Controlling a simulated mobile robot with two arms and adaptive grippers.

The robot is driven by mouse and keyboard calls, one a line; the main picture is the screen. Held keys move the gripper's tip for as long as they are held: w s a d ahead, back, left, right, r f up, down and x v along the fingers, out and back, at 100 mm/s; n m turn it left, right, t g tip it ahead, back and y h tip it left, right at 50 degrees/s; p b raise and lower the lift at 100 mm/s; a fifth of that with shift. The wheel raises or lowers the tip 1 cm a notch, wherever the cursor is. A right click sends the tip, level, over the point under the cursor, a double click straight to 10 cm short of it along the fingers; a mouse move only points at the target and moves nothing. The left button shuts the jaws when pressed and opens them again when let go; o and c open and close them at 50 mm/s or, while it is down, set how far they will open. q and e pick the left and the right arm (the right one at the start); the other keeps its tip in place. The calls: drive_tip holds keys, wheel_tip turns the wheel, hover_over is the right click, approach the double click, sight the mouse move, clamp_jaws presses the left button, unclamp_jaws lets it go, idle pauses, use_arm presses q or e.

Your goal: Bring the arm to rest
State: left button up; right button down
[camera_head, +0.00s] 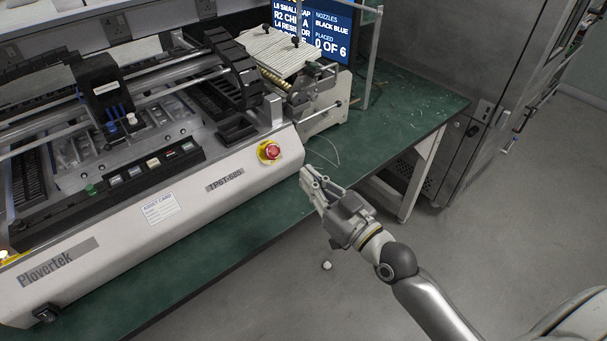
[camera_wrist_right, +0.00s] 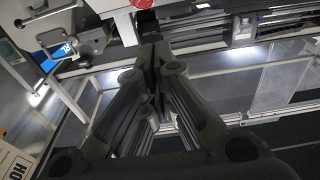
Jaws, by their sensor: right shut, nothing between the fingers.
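My right gripper (camera_head: 312,180) reaches in from the lower right in the head view. It is at the front edge of the green bench (camera_head: 394,124), just right of the front corner of the white Plovertek machine (camera_head: 225,200). In the right wrist view its fingers (camera_wrist_right: 152,58) meet at their tips with nothing between them. I cannot tell from the head view whether the fingertips touch the bench. My left gripper is not in view.
A red stop button (camera_head: 270,151) sits on the machine's front. A feeder unit (camera_head: 318,95) and a screen (camera_head: 330,35) stand behind. A grey cabinet (camera_head: 450,60) stands at the right. A small white object (camera_head: 326,265) is below the gripper. Open floor lies at lower right.

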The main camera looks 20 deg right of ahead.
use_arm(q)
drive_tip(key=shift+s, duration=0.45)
